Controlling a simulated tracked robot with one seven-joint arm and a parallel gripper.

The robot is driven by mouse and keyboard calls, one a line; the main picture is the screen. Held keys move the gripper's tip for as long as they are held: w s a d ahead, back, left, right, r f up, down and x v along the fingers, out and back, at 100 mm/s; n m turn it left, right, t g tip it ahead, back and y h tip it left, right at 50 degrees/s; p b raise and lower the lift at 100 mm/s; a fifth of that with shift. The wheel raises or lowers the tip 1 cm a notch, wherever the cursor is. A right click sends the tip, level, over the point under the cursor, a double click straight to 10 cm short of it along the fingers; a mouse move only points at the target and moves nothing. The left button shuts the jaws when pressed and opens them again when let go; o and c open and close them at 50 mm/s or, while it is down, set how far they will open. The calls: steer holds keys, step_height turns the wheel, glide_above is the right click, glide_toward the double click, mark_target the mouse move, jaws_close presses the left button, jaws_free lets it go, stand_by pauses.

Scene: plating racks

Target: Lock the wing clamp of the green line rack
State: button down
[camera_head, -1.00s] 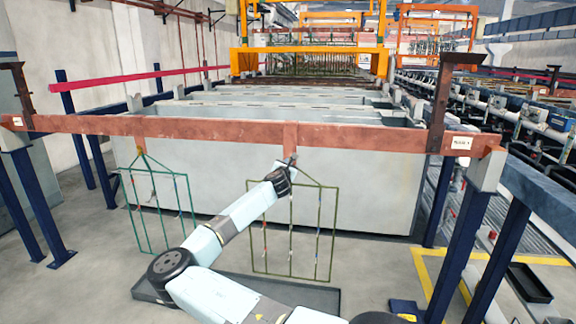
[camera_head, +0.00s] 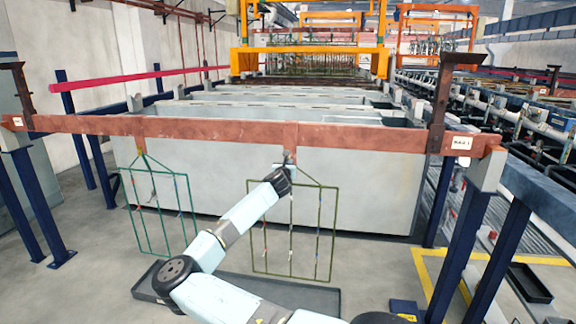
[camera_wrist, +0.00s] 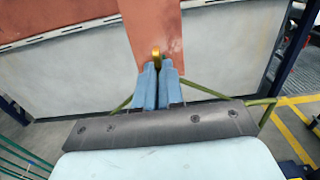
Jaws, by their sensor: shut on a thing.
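The olive-green rack (camera_head: 335,232) hangs from the copper bar (camera_head: 215,128) near the middle of the head view. The teal-green rack (camera_head: 128,212) hangs further left, away from my arm. My gripper (camera_head: 289,161) is at the top of the olive rack, just below the copper hanger plate (camera_head: 290,135). In the wrist view, the blue fingers of my gripper (camera_wrist: 158,68) are closed around a small yellow wing clamp (camera_wrist: 156,51) in front of the copper plate (camera_wrist: 151,25). Only its upper tip shows; the fingers hide the rest, and I cannot tell its locking position.
Grey tanks (camera_head: 350,175) stand behind the bar. A dark tray (camera_head: 325,297) lies on the floor below the racks. Blue posts (camera_head: 462,245) stand at the right, close to a yellow floor line (camera_head: 425,275). A red rail (camera_head: 140,77) runs at the left.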

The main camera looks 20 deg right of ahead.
steer(key=shift+a+r, duration=0.1)
steer(key=c, duration=1.3)
jaws_free()
steer(key=shift+o, duration=0.2)
steer(key=v, duration=1.3)
steer(key=shift+s+a, duration=0.2)
steer(key=shift+s, duration=0.1)
